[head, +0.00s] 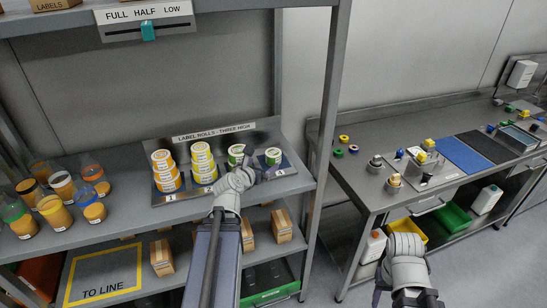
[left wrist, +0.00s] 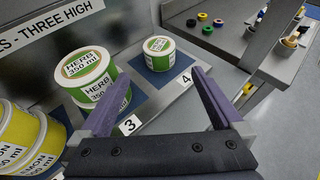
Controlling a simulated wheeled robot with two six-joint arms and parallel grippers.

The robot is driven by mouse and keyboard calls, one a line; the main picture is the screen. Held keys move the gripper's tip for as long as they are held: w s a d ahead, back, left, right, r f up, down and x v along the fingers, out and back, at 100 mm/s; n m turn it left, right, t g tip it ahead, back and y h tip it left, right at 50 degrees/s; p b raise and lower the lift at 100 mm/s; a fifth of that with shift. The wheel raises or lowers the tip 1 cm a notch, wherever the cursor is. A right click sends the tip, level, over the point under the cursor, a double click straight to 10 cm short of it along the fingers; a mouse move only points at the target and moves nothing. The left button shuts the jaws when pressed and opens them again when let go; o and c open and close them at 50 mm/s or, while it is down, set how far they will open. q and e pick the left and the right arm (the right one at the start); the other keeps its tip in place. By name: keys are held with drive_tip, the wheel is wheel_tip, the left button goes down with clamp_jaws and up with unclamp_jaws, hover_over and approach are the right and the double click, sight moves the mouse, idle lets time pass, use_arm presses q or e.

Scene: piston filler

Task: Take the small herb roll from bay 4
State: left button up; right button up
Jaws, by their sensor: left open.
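The small herb roll (head: 273,155), white with a green band, stands alone in bay 4 at the right end of the label-roll rack (head: 222,139). It shows in the left wrist view (left wrist: 160,61) on a blue pad behind the "4" tag (left wrist: 187,79). My left gripper (head: 262,168) is open and empty, just in front of bays 3 and 4. In the left wrist view its purple fingers (left wrist: 161,74) are spread, with the roll beyond and between their tips, apart from them. My right gripper (head: 416,298) is low at the right; its jaws are unclear.
Stacked herb rolls (left wrist: 92,80) stand in bay 3, close to the left finger. Yellow lemon rolls (head: 203,161) and orange-yellow rolls (head: 165,171) fill the bays further left. Filled jars (head: 54,212) stand on the shelf's left. A shelf post (head: 327,100) rises right of the rack.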

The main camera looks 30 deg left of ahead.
sight(271, 156)
use_arm(q)
drive_tip(key=b+x, duration=0.2)
drive_tip(key=x, duration=0.4)
drive_tip(key=shift+w+f, duration=0.1)
drive_tip(key=shift+w+a+b, duration=0.1)
drive_tip(key=shift+w+b, duration=0.2)
drive_tip(key=shift+w, duration=0.25)
drive_tip(key=b+x, duration=0.1)
drive_tip(key=x, duration=0.4)
drive_tip(key=shift+s+r, duration=0.1)
drive_tip(key=shift+r, duration=0.15)
drive_tip(key=shift+c, duration=0.6)
drive_tip(key=c, duration=1.3)
wheel_tip(271, 156, up, 10)
drive_tip(key=p, duration=1)
